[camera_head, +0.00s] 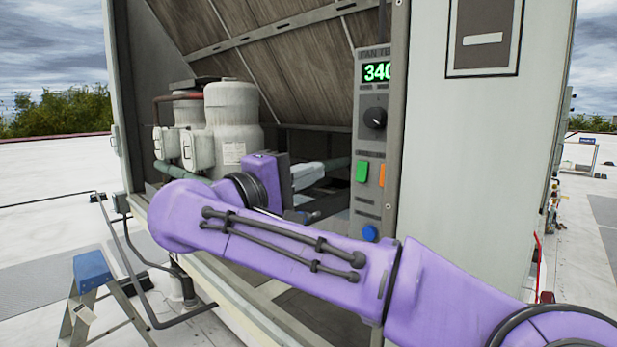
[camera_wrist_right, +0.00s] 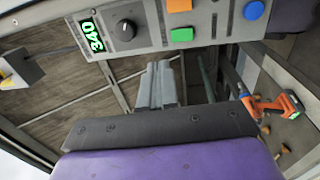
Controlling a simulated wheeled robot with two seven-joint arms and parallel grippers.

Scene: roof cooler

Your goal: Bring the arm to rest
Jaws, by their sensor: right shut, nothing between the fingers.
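My purple right arm reaches in from the lower right across the front of the open cooler housing. Its grey right gripper (camera_head: 310,174) is inside the housing, left of the control panel (camera_head: 371,145), and apart from it. In the right wrist view the gripper's fingers (camera_wrist_right: 158,86) are together with nothing between them. The panel carries a green display (camera_head: 377,72) reading 340, a dark knob (camera_head: 375,118), a green button (camera_head: 362,171), an orange button (camera_head: 382,175) and a blue button (camera_head: 370,233). My left gripper is not in view.
Pale tanks (camera_head: 233,122) stand inside the housing at the left. A stepladder with a blue top (camera_head: 91,269) stands on the roof at lower left. In the wrist view an orange drill (camera_wrist_right: 274,104) lies at the right. A pale wall panel (camera_head: 478,160) is right of the controls.

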